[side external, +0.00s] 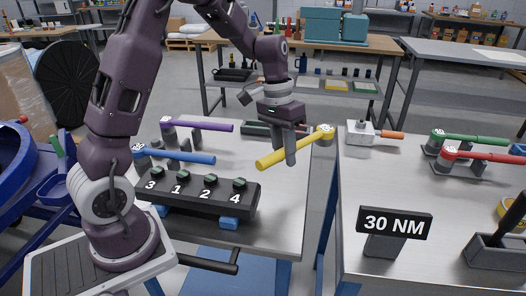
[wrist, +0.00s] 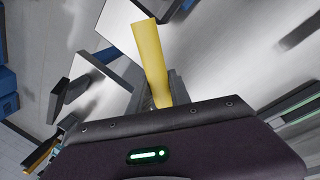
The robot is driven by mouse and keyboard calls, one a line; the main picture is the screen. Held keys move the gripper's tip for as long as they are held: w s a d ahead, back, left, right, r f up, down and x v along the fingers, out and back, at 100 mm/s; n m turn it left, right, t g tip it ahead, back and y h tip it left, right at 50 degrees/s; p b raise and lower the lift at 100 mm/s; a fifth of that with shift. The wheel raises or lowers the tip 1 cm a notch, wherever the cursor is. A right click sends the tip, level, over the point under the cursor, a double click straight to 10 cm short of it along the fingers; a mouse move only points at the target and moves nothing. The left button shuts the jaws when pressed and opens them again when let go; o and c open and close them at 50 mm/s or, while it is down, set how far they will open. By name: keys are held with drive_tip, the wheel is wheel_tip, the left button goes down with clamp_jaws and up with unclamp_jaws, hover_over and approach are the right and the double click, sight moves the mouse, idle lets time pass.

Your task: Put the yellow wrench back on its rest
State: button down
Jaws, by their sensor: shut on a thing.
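The yellow wrench (side external: 272,159) is held in the air in my gripper (side external: 290,158), above the right part of the near metal table. Its handle points to the lower left and its round head to the upper right in the side view. My gripper is shut on the handle. In the wrist view the yellow handle (wrist: 150,55) sticks out past the gripper body, and the fingertips are mostly hidden. I cannot tell for sure which stand is the yellow wrench's rest.
A purple wrench (side external: 205,125) and a blue wrench (side external: 185,155) lie on rests at the left. A black block with numbered knobs (side external: 200,193) stands at the table's front. On the right table are a "30 NM" sign (side external: 397,223), green (side external: 470,137) and red (side external: 480,154) wrenches. A gap separates the tables.

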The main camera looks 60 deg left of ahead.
drive_tip(key=s+a+r+n+y, duration=0.1)
drive_tip(key=s+a+n, duration=0.3)
drive_tip(key=a+n, duration=0.4)
drive_tip(key=s+a+n+t+y, duration=0.1)
drive_tip(key=s+a+n, duration=0.3)
drive_tip(key=a+n, duration=0.5)
drive_tip(key=s+a+r+n+y, duration=0.1)
drive_tip(key=s+a+n+y, duration=0.1)
drive_tip(key=a+n, duration=0.6)
drive_tip(key=shift+s+a+r+n, duration=0.35)
drive_tip(key=shift+s+a, duration=0.3)
drive_tip(key=shift+s, duration=0.25)
drive_tip(key=shift+w+d+f, duration=0.1)
drive_tip(key=shift+f, duration=3.3)
